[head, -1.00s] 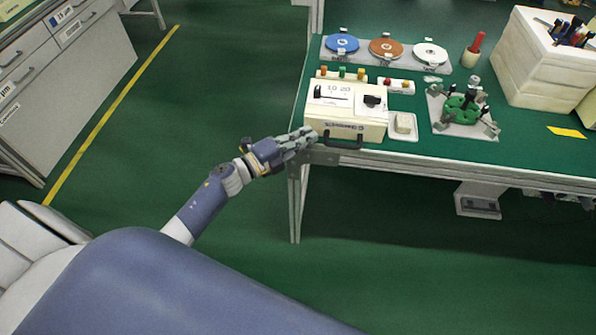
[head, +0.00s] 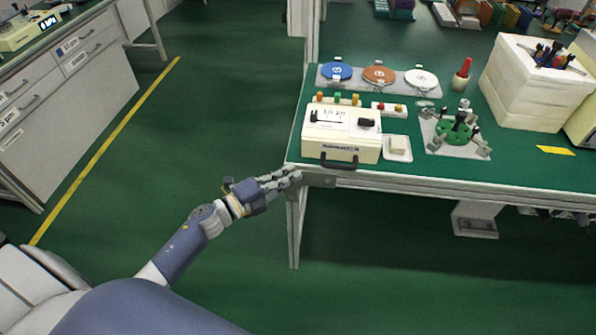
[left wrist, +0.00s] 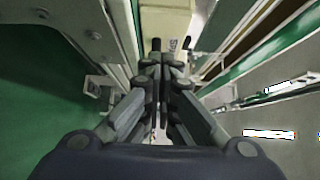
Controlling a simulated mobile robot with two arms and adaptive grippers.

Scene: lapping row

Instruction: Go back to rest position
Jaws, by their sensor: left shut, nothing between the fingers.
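My left gripper (head: 294,174) is shut and empty in the head view. It is at the near left corner of the green-topped table (head: 420,172), beside the table edge; I cannot tell whether it touches it. In the left wrist view the shut fingers (left wrist: 160,75) point up the middle of the picture. My right gripper is in neither view.
A cream box (head: 342,146) with a black handle stands on the table just right of my gripper. Beyond are coloured discs (head: 379,75), a green fixture (head: 455,132) and a white foam block (head: 530,92). Drawers (head: 75,55) stand at the left. The green floor between is clear.

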